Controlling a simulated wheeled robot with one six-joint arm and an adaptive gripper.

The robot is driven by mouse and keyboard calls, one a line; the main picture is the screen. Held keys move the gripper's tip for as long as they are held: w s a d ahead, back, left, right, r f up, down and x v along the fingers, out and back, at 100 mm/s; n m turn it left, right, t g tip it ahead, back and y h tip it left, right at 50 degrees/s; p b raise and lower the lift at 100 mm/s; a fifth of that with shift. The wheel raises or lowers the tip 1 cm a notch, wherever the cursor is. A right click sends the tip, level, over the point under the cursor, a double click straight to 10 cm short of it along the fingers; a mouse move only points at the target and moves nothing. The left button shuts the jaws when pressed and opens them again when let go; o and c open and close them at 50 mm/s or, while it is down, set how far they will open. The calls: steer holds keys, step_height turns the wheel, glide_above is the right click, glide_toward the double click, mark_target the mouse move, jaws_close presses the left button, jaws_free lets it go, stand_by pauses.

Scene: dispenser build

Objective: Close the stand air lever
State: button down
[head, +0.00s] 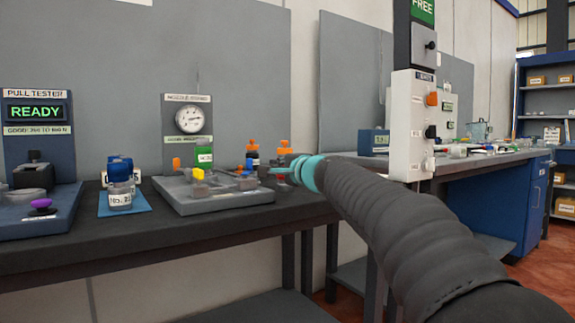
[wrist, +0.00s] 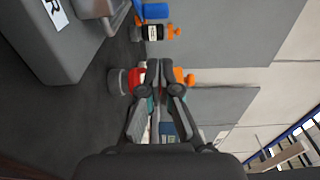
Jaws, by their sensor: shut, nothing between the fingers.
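In the wrist view my gripper (wrist: 160,66) is shut and empty. A red part (wrist: 135,80) with a grey round end lies just left of the fingertips; it may be the air lever, but I cannot tell its position or whether the fingers touch it. The stand's edge (wrist: 85,45) shows upper left, with a white label (wrist: 55,12).
Bottles with orange caps (head: 252,150) stand behind the stand's right end. A round gauge (head: 189,120) rises behind it. A white control box (head: 411,125) is on the post at right.

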steer(key=w+a, duration=0.2)
steer(key=a, duration=0.1)
steer(key=shift+a+p, duration=0.2)
steer(key=shift+p, duration=0.2)
steer(key=shift+w+a, duration=0.3)
steer(key=shift+a, duration=0.45)
steer(key=shift+d, duration=0.1)
